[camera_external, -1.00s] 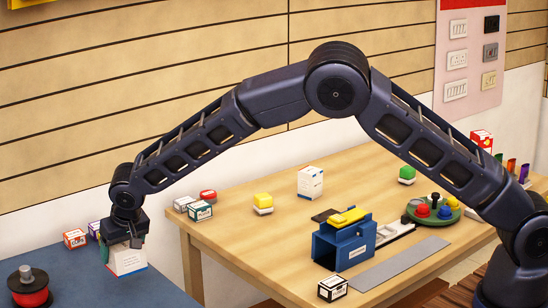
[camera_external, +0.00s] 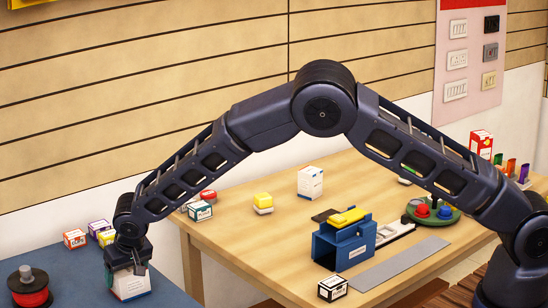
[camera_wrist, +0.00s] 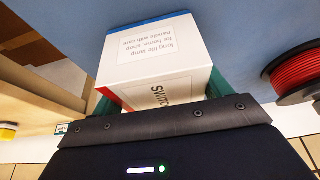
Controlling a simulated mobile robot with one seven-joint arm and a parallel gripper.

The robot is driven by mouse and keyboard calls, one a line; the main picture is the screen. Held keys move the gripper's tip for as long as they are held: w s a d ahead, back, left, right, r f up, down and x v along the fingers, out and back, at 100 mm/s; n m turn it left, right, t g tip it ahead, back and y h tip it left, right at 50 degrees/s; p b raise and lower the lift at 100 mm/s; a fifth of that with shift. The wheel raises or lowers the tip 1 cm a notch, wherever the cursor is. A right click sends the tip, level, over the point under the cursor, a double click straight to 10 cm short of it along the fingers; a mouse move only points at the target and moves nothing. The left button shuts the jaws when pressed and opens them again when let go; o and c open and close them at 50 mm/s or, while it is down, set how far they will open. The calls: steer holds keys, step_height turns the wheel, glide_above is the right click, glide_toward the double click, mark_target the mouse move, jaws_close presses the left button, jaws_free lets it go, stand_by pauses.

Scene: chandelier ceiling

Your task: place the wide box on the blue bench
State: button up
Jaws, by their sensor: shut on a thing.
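The wide box, white with blue and red edges and printed text, is in my gripper (camera_external: 126,266). In the external view the box (camera_external: 131,286) hangs from or stands below the gripper, over the blue bench (camera_external: 85,270) at the lower left. In the wrist view the box (camera_wrist: 155,62) lies between the two green fingers, its printed faces turned to the camera. My gripper is shut on it. Its bottom edge appears at or close to the bench top; I cannot tell if it touches.
A red spool (camera_external: 29,288) stands left on the bench. Small orange (camera_external: 75,239), purple (camera_external: 98,228) and yellow (camera_external: 107,238) boxes sit behind the gripper. The wooden table (camera_external: 235,240) to the right holds several items. Bench between spool and box is clear.

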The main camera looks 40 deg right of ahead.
steer(key=o, duration=1)
steer(key=shift+f, duration=0.1)
steer(key=shift+o, duration=0.2)
steer(key=v, duration=1.2)
steer(key=d+r, duration=1.6)
steer(key=d, duration=0.5)
steer(key=s+d+r, duration=0.4)
steer(key=d+r, duration=0.1)
steer(key=d, duration=0.4)
steer(key=s+d+r, duration=0.5)
steer(key=d, duration=0.4)
steer(key=s+d+r, duration=0.4)
steer(key=s+d, duration=0.9)
steer(key=s, duration=0.1)
steer(key=s+d+f, duration=0.1)
steer(key=s+d, duration=0.2)
steer(key=s, duration=0.6)
steer(key=s+d+f, duration=0.2)
steer(key=s+d, duration=0.2)
steer(key=s, duration=0.5)
steer(key=shift+s+d+f, duration=0.25)
steer(key=shift+s, duration=0.05)
